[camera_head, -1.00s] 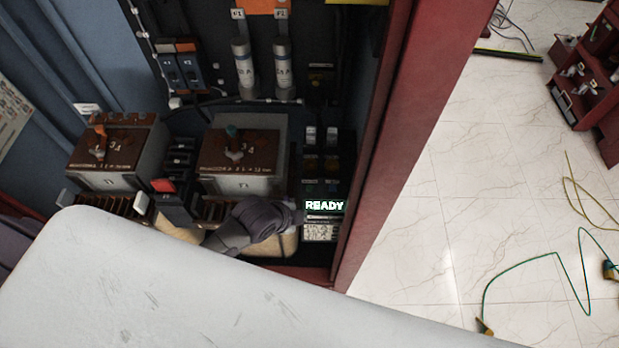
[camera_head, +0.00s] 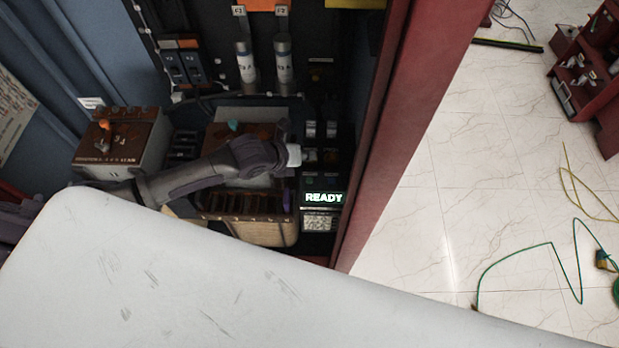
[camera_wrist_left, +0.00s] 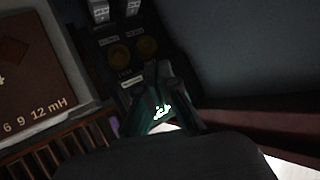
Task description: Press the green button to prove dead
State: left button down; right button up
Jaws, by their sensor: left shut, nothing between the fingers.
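The tester panel with a lit READY display (camera_head: 324,198) stands at the lower right inside the cabinet, with a small printed plate below it. In the left wrist view, part of a bright green-white glow (camera_wrist_left: 160,112) shows between my fingers. I cannot make out the green button in either view. My left arm reaches in from the left across the cabinet. My left gripper (camera_head: 312,173) is dark and hard to see against the panel above the display. In the left wrist view its fingertips (camera_wrist_left: 159,72) are together and empty, near the dials. Contact cannot be told.
Two brown-topped transformer boxes, one at left (camera_head: 113,140), stand beside the panel; my arm covers much of the other. Round dials (camera_wrist_left: 134,48) sit above my fingers. The red cabinet edge (camera_head: 395,130) borders the right. A white surface (camera_head: 230,270) fills the foreground.

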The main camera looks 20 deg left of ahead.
aim_at(307, 180)
pick_arm(q)
jog(key=shift+f, duration=0.15)
notch_tip(307, 180, down, 8)
jog(key=b, duration=0.7)
jog(key=shift+f, duration=0.3)
dwell(0.6)
jog(key=shift+f+b, duration=0.4)
jog(key=shift+b, duration=0.05)
